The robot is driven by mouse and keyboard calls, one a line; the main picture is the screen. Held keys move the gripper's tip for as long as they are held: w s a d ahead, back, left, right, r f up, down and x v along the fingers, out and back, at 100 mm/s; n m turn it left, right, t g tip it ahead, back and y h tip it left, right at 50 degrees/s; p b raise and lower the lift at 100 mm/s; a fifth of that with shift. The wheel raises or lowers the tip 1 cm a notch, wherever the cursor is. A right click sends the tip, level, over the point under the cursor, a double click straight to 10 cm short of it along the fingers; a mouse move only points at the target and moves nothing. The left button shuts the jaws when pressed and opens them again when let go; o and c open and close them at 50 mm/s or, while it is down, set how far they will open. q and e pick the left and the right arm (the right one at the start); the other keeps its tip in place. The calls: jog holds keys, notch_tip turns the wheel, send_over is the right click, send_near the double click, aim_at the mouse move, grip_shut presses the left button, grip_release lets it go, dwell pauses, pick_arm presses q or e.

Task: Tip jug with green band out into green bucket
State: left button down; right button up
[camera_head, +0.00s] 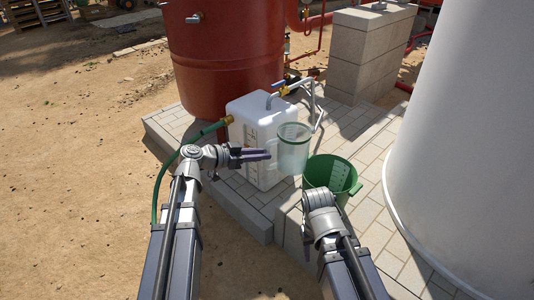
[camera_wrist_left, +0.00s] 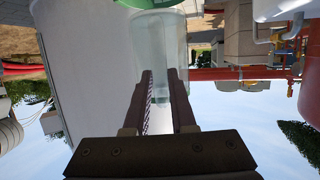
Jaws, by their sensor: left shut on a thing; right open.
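The clear jug with a green band (camera_head: 293,150) near its rim is held upright in the head view, in front of the white tank. My left gripper (camera_head: 267,154) is shut on its handle side from the left. The jug (camera_wrist_left: 158,50) also fills the space beyond the fingers (camera_wrist_left: 160,75) in the left wrist view, which is upside down. The green bucket (camera_head: 345,190) stands open on the paving, just right of the jug and lower. Its front is partly hidden by my right wrist. My right gripper (camera_head: 320,200) is beside the bucket, its fingers largely hidden.
A white tank (camera_head: 247,135) with a tap and green hose (camera_head: 165,180) stands behind the jug. A red tank (camera_head: 220,60) is at the back, and a large pale cylinder (camera_head: 460,150) limits the right. Grey blocks (camera_head: 365,50) stand at the back right. Sandy ground is free at left.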

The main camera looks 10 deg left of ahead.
pick_arm(q)
jog(key=shift+a+f, duration=0.2)
jog(key=shift+f, duration=0.35)
pick_arm(e)
jog(key=shift+w+f, duration=0.2)
jog(key=shift+f, duration=0.4)
pick_arm(q)
jog(key=shift+r, duration=0.1)
pick_arm(e)
jog(key=shift+r, duration=0.1)
pick_arm(q)
jog(key=r+g+y+p, duration=0.2)
jog(key=y+p, duration=0.1)
jog(key=p, duration=0.5)
send_over(280, 162)
jog(key=shift+w+a+f, duration=0.2)
jog(key=shift+w+a, duration=0.1)
jog(key=shift+w+d+f+g+y+p, duration=0.1)
jog(key=shift+d+f+g+y+p, duration=0.1)
jog(key=shift+g+y+p, duration=0.6)
jog(key=shift+f+p, duration=0.15)
jog(key=shift+p, duration=0.25)
pick_arm(e)
notch_tip(280, 162, up, 11)
